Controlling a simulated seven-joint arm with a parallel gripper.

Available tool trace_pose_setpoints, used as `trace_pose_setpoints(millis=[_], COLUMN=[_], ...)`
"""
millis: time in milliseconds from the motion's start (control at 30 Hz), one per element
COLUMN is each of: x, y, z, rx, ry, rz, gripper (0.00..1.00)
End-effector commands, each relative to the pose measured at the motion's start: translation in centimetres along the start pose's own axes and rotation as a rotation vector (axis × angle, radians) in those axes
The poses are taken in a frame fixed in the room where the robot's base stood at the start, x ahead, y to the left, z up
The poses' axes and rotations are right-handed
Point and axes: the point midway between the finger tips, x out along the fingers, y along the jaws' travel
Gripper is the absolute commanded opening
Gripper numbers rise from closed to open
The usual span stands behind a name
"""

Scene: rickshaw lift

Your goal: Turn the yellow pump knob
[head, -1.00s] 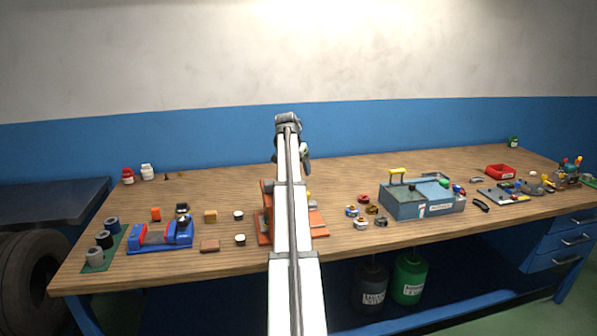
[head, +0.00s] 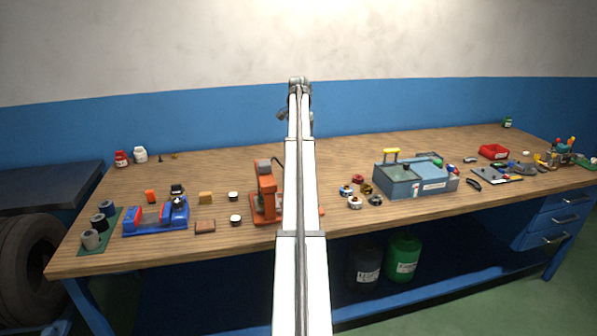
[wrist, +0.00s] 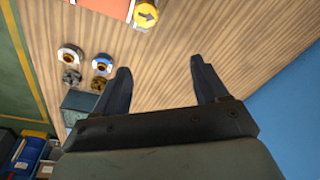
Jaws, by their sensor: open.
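A yellow knob (wrist: 146,14) with a dark arrow on it sits at the edge of an orange base (wrist: 102,8) at the top of the wrist view. In the head view the orange device (head: 266,195) stands on the bench, partly hidden behind my arm, and this knob is not visible. My gripper (wrist: 160,66) is open and empty, its two dark fingers spread over the wooden bench. The knob lies beyond the fingertips, apart from them. In the head view my gripper is at the far end of the arm, too small to make out its fingers.
Several small ring-shaped parts (wrist: 101,64) lie beside the fingers. A blue clamp-like device (head: 155,217) is at the left. Bare wood (head: 345,157) lies toward the wall.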

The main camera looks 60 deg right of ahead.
Motion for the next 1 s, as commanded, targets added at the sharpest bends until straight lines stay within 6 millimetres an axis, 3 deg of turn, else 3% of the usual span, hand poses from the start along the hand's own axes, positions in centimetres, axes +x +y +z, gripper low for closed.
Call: trace_pose_setpoints(millis=[200,467,667,1000], x=[-0.2,0.2,2.7,8.6], y=[0.6,1.0,1.1,1.5], z=[2.0,2.4,2.8,3.5], rx=[0.171,0.262,0.262,0.261], ry=[-0.106,-0.12,-0.12,-0.119], rz=[0.049,0.072,0.072,0.071], gripper=[0.73,0.73,0.73,0.73])
